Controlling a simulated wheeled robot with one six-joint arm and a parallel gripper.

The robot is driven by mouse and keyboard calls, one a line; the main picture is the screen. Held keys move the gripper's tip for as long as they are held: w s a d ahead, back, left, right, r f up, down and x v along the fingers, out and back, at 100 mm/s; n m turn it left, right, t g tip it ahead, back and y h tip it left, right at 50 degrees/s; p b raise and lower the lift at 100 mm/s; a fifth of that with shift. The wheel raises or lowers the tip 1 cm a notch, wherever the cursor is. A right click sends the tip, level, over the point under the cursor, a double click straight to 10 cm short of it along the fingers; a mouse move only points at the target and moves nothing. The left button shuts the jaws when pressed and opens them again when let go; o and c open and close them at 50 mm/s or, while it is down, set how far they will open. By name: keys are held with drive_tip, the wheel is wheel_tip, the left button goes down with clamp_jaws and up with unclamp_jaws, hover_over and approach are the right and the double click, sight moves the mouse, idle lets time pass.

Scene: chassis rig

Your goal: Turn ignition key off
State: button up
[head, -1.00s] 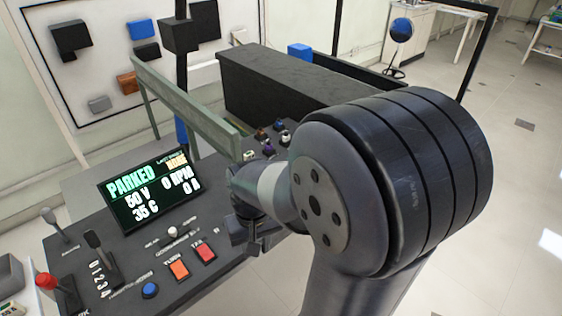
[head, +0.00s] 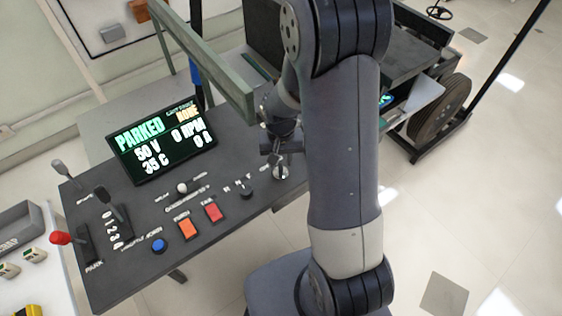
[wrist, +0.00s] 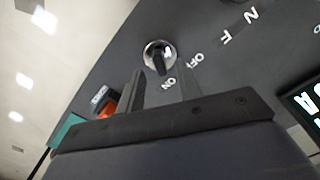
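The ignition key (wrist: 159,58) is a black bar in a round silver bezel on the dark panel (wrist: 110,65). Its lower end points close to the ON label (wrist: 167,84); the OFF label (wrist: 196,61) lies to its right. In the head view the silver bezel (head: 281,173) shows near the panel's right edge, just below my gripper (head: 278,143). In the wrist view my gripper (wrist: 161,88) is open, its two fingers apart and pointing at the key. The key stands ahead of the fingertips, with nothing visibly held.
The display (head: 162,137) reads PARKED, 50 V, 0 RPM, 35 C, 0 A. A black selector knob (head: 247,191), red button (head: 213,212) and orange button (head: 187,228) sit left of the key. A grey-green rail (head: 205,62) stands behind.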

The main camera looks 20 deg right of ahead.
drive_tip(key=shift+f, duration=1.2)
clamp_jaws()
